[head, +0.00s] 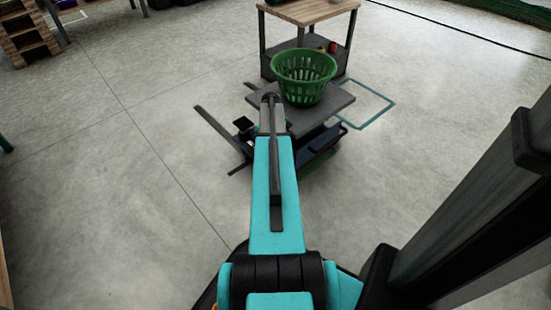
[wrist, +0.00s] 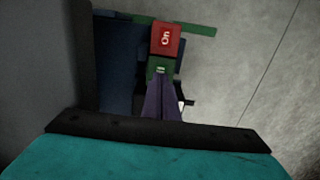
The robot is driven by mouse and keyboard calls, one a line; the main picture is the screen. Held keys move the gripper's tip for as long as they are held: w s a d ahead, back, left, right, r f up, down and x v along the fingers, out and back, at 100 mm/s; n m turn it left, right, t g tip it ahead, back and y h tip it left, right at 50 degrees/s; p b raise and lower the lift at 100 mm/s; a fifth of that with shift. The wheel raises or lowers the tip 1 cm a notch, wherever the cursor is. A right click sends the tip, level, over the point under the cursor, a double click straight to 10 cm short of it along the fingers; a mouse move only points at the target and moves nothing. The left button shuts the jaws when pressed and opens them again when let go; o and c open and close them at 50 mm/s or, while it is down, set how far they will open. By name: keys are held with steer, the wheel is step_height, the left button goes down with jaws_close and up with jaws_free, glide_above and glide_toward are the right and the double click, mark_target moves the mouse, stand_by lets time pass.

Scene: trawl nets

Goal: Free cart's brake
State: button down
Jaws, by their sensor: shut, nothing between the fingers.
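The cart (head: 335,101) has a flat dark grey top and stands ahead of me. A green slatted basket (head: 304,78) sits on it. In the wrist view, a red block marked "On" (wrist: 166,39) shows at the cart's lower part, with a smaller green block (wrist: 160,68) bearing a white mark just below it in the picture. My gripper (wrist: 163,82) is shut and empty, its dark fingers pointing at the green block. I cannot tell whether the tips touch it. In the head view my arm hides part of the cart's near side, and the fingers cannot be made out.
A wooden-topped table (head: 312,11) with a lower shelf stands close behind the cart. A teal outline (head: 370,104) is marked on the floor to its right. Wooden pallets (head: 27,40) are at the far left. The grey floor to the left is clear.

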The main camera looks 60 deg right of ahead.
steer(key=shift+f, duration=0.2)
stand_by(0.3)
steer(key=shift+r, duration=0.1)
step_height(320, 180, up, 7)
steer(key=p, duration=0.5)
steer(key=shift+p, duration=0.4)
stand_by(0.3)
stand_by(0.5)
